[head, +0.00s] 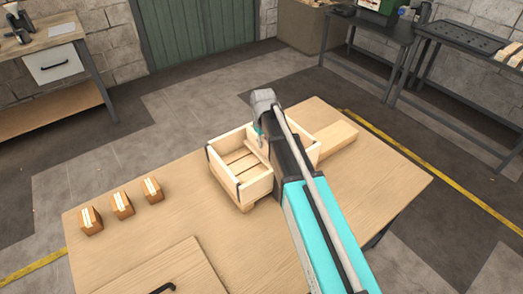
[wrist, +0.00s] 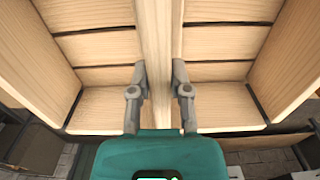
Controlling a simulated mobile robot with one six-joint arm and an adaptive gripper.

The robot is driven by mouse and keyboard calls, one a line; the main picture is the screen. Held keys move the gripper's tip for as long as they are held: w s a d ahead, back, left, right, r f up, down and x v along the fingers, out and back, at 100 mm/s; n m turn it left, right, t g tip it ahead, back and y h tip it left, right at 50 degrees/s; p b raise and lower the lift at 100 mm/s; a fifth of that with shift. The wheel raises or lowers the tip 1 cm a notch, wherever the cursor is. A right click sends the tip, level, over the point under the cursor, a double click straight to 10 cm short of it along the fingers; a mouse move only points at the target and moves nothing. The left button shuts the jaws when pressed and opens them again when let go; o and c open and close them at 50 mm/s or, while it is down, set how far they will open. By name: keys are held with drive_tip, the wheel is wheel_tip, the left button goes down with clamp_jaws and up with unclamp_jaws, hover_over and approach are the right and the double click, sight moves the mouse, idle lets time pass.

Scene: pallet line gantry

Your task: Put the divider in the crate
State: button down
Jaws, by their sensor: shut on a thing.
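The wooden crate (head: 255,188) stands on the table, with slatted floor and dark corner strips. The divider (wrist: 157,40) is a pale wooden board, seen from above in the wrist view between the crate's two side walls. My gripper (wrist: 158,72) is shut on the divider, one finger on each side. Crate floor slats show on both sides of the board. In the head view my arm hides much of the crate's right half and the gripper's fingertips. I cannot tell whether the divider's lower edge touches the crate floor.
Several small wooden boxes (head: 122,205) with pale stripes stand in a row at the table's left. A wooden block (head: 335,136) lies to the right of the crate. The table (head: 178,228) is clear between the boxes and the crate. A panel with a black handle (head: 163,287) is at the front.

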sight(263, 149)
drive_tip(key=shift+f+b, duration=1.55)
drive_tip(key=shift+f, duration=0.25)
drive_tip(key=shift+f, duration=0.1)
drive_tip(key=c, duration=0.6)
unclamp_jaws()
wheel_tip(263, 149, up, 12)
drive_tip(key=p, duration=1.2)
drive_tip(key=shift+s, duration=0.1)
drive_tip(key=s+d+m, duration=0.2)
drive_tip(key=s+d, duration=0.2)
drive_tip(key=s, duration=0.2)
drive_tip(key=s+d+m, duration=0.2)
drive_tip(key=s+d, duration=0.3)
drive_tip(key=s, duration=0.1)
drive_tip(key=s+d+m, duration=0.2)
drive_tip(key=s+d, duration=0.3)
drive_tip(key=s, duration=0.1)
drive_tip(key=shift+s+d+m, duration=0.15)
drive_tip(key=shift+s+m, duration=0.1)
drive_tip(key=shift+m, duration=0.15)
